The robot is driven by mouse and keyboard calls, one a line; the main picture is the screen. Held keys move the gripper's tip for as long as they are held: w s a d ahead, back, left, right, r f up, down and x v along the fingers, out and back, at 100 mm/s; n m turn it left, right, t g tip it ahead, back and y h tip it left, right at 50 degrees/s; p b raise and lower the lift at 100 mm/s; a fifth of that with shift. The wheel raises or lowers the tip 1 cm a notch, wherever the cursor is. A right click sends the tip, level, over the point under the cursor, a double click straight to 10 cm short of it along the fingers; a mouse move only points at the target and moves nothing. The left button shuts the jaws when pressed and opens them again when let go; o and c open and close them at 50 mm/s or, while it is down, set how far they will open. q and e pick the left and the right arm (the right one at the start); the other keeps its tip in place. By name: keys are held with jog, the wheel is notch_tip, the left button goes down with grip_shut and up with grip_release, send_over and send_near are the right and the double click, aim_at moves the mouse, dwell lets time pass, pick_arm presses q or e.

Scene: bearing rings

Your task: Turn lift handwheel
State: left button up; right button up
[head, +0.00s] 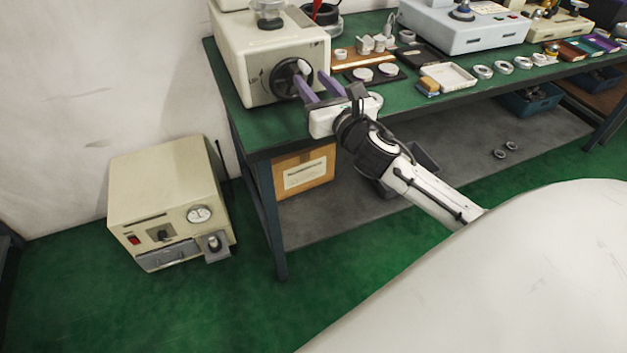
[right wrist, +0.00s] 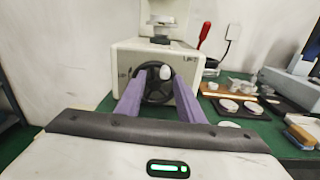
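The lift handwheel (head: 287,82) is a dark spoked wheel on the front of a cream machine (head: 240,62) at the table's left end. It has a pale knob (head: 303,67) near its upper right rim. My right gripper (head: 311,78) has its purple fingers spread, pointing at the wheel. In the right wrist view, the wheel (right wrist: 153,92) and the knob (right wrist: 166,73) appear between the two open fingers (right wrist: 160,84). Nothing is gripped. I cannot tell whether a fingertip touches the wheel. My left gripper is not in view.
The green table (head: 262,132) carries a dark mat (head: 392,73) with pale discs, a white tray (head: 461,78), several metal rings (head: 482,72) and a grey device (head: 450,32) right of the wheel. A cream box with a gauge (head: 165,215) stands on the floor at left.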

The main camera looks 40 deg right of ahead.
jog(key=s+a+f+m+g+y, duration=0.1)
jog(key=s+a+f+m+g, duration=0.1)
jog(key=s+a+f+m, duration=0.2)
jog(key=s+a+f+m+g+y, duration=0.1)
jog(key=s+a+f+m, duration=0.3)
jog(key=f, duration=0.7)
jog(key=s+a+f+m+g+y, duration=0.1)
jog(key=s+a+f+m+g, duration=0.1)
jog(key=s+f+m, duration=0.6)
jog(key=shift+a+m+g+y+p, duration=0.4)
jog(key=shift+a+m, duration=0.2)
jog(key=shift+a, duration=0.3)
jog(key=shift+w, duration=0.1)
jog(key=n+t+h+p, duration=0.4)
jog(key=n+t+p, duration=0.2)
jog(key=n, duration=1.3)
send_near(307, 71)
jog(key=w, duration=0.1)
jog(key=x, duration=1)
jog(key=shift+s+d, duration=0.1)
jog(key=shift+d, duration=0.05)
jog(key=shift+c, duration=0.5)
